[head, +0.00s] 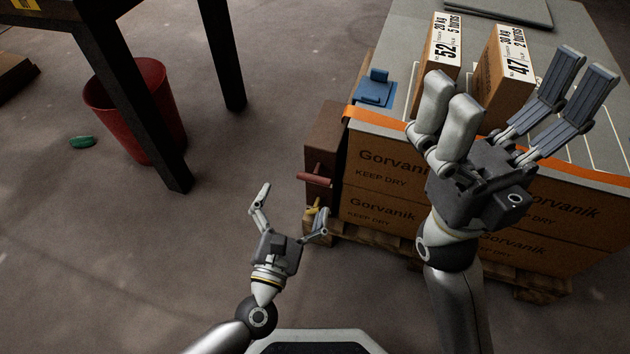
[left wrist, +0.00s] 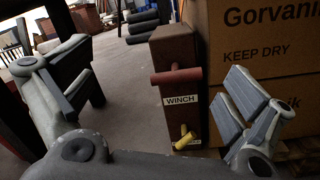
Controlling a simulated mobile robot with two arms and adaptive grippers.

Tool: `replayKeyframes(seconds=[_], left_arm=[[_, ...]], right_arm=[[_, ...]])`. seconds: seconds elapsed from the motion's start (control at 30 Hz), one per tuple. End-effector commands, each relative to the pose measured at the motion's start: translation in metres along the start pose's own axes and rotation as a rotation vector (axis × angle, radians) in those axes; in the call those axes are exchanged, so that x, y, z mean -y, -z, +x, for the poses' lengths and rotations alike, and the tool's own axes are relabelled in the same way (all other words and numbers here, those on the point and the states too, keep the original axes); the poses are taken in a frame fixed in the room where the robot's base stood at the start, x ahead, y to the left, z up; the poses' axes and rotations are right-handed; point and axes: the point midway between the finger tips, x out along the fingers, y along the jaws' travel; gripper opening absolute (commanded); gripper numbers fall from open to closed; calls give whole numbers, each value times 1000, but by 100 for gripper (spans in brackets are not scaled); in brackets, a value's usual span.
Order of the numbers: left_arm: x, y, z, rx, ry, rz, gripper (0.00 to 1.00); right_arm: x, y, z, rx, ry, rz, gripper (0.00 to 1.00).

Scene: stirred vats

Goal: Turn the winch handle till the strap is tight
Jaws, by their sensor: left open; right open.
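The winch is a brown upright box (head: 325,135) at the left end of the carton stack; its WINCH label shows in the left wrist view (left wrist: 181,99). A red handle (head: 314,177) sticks out of its front, above the label in the left wrist view (left wrist: 178,76). A yellow handle (head: 312,211) sits lower, also in the left wrist view (left wrist: 184,141). The orange strap (head: 385,122) runs over the cartons; I cannot tell how tight it is. My left gripper (head: 294,201) is open and empty, just short of the winch. My right gripper (head: 515,88) is open and empty above the cartons.
Gorvanik cartons (head: 378,183) stand on a wooden pallet (head: 375,237). Two labelled boxes, 52 (head: 441,50) and 47 (head: 503,75), and a blue piece (head: 375,90) stand behind. A red bin (head: 135,105) is by a dark table leg (head: 150,110).

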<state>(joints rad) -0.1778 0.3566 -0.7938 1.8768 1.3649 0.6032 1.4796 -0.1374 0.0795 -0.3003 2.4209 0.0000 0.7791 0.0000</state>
Motion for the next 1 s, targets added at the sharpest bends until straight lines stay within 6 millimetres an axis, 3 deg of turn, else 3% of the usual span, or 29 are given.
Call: replayKeyframes(seconds=[0.1,0.27,0.7,1.0], left_arm=[[20,28,-7,-70,62,-146,100],[29,38,-2,-99,82,-210,100],[35,44,75,-97,80,-207,100],[37,47,97,-100,81,-206,100]], right_arm=[[0,0,1,-8,3,-1,100],[0,0,2,-13,5,-2,100],[1,0,6,-48,20,-7,100],[2,1,9,-61,27,-9,100]])
